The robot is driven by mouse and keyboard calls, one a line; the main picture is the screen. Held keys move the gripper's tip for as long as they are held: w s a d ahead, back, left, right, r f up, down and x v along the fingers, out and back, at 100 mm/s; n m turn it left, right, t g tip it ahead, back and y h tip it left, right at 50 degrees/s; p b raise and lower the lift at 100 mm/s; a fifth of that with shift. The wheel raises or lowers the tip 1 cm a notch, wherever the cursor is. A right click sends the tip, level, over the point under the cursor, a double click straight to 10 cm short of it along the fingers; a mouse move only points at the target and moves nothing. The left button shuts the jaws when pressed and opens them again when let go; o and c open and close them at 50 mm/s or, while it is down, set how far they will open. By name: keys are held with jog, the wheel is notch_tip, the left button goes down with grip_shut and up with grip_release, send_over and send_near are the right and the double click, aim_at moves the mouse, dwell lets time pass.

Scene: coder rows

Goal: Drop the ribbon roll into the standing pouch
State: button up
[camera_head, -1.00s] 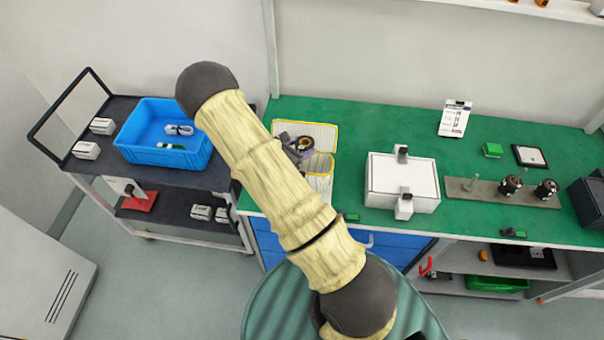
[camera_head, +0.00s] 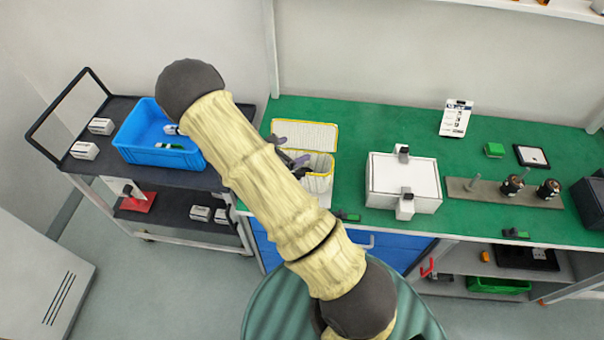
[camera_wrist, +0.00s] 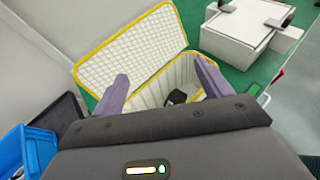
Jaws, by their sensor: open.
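The pouch (camera_head: 322,136) is white and quilted with yellow edging, on the green bench, its flap open towards the back. It also shows in the wrist view (camera_wrist: 150,97). My gripper (camera_wrist: 161,70) is open above the pouch, with its purple fingers apart and nothing between them. In the head view my gripper (camera_head: 291,150) is partly hidden by my arm. A small dark thing, apparently the ribbon roll (camera_wrist: 177,97), lies inside the pouch's opening, below and between the fingers. Its shape is only partly visible.
A white box (camera_head: 390,178) with dark-topped clamps stands right of the pouch. A blue bin (camera_head: 150,150) sits on the dark cart at left. A small green-and-black item (camera_head: 348,216) lies at the bench's front edge.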

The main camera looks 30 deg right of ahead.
jog(key=b+v, duration=0.3)
jog(key=v, duration=1)
jog(key=shift+s, duration=0.1)
jog(key=s+d+m+g+y, duration=0.3)
jog(key=s+m+g+y, duration=0.25)
jog(key=s+m, duration=0.45)
notch_tip(320, 180, up, 6)
jog(key=s+a+m+t+y, duration=0.1)
jog(key=s+m+t+y, duration=0.1)
jog(key=m+y, duration=0.5)
jog(key=shift+s+a+m+t, duration=0.3)
jog(key=shift+m+t, duration=0.55)
jog(key=shift+m, duration=1.55)
jog(key=shift+s+d+r, duration=0.1)
jog(key=shift+s, duration=0.05)
